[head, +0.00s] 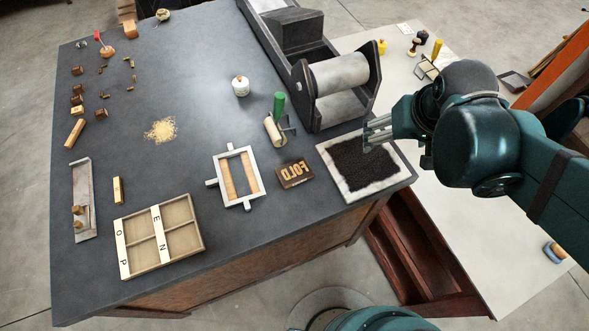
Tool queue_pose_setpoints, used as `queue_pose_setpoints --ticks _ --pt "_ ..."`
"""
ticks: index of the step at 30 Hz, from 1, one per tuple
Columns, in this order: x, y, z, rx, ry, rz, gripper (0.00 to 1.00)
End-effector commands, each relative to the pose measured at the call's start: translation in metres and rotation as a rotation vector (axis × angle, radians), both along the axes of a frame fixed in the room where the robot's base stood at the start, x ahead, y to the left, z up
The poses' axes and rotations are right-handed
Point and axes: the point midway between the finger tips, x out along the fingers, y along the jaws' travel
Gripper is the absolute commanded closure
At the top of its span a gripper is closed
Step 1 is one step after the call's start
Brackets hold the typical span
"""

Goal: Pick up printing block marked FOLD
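The printing block marked FOLD (294,174) lies flat on the dark tabletop near its front edge. Its raised light-brown letters read mirrored on a dark brown block. My gripper (368,134) is above the dark inked slab, to the right of the block and apart from it. Its grey fingers point left, and I see nothing held in them. The gap between the fingertips is too small to make out.
A white-framed chase (255,160) lies left of the block. The inked slab (346,182) is on the right, with a roller press (341,75) behind. A compartment tray (195,206) lies front left.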

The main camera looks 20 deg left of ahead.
Motion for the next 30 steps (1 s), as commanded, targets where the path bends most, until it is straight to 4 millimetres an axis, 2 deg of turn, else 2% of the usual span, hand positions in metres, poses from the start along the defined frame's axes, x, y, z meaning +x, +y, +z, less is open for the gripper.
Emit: queue_pose_setpoints --ticks 1,8,17,30 --pt "0.002 0.011 0.000 -0.004 0.011 0.020 0.22" --pt "0.000 0.053 -0.013 -0.030 0.068 0.105 0.22" --pt "-0.010 0.108 -0.033 -0.069 0.141 0.214 0.22" --pt "-0.040 0.186 -0.070 -0.140 0.239 0.374 0.22"
